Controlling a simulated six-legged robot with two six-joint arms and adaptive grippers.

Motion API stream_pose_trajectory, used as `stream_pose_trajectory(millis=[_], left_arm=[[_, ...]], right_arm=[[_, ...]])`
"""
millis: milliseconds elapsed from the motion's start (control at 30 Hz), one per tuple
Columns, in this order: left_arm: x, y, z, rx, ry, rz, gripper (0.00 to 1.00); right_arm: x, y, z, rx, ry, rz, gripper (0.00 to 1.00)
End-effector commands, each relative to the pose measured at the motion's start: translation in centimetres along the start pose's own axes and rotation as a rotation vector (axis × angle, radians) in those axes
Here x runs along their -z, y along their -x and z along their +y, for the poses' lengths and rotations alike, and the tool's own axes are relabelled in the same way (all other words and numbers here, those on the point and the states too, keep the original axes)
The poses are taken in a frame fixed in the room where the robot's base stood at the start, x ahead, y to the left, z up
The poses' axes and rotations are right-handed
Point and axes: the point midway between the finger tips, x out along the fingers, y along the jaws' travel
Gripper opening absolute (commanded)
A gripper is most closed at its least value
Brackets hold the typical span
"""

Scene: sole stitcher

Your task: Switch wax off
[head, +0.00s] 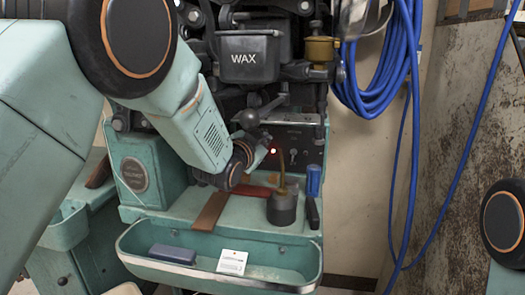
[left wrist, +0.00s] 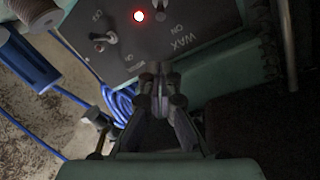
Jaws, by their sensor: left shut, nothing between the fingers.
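The dark control panel (head: 304,142) sits on the machine below the black WAX box (head: 251,58). In the left wrist view the panel (left wrist: 210,22) appears upside down, with WAX and ON lettering. A red lamp (left wrist: 139,15) on it is lit; it also glows in the head view (head: 273,151). A toggle switch (left wrist: 102,38) stands to the left in the wrist view. My left gripper (left wrist: 161,68) is shut and empty, its tips close to the panel near the WAX label. Whether they touch it I cannot tell. My right gripper is out of view.
A grey pot with a brush (head: 282,208) and a blue spool (head: 314,180) stand on the ledge near my left gripper. A green tray (head: 300,277) below holds a blue-grey block and a white item. Blue hose (head: 375,95) hangs on the right wall.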

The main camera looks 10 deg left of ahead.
Motion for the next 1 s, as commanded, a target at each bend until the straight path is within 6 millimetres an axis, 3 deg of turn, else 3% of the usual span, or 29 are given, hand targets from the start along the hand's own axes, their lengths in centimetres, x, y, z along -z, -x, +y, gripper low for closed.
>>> stream_pose_trajectory(millis=[467, 700, 1000], left_arm=[[0.1, -5.7, 0.2, -0.001, 0.0, 0.002, 0.0], [-3.0, -4.4, 0.1, 0.0, 0.001, 0.0, 0.0], [-3.6, -4.1, 0.1, -0.001, 0.0, 0.002, 0.0]], right_arm=[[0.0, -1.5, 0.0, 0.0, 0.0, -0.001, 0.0], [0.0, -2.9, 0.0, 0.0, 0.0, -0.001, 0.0], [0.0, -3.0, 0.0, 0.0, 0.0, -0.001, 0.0]])
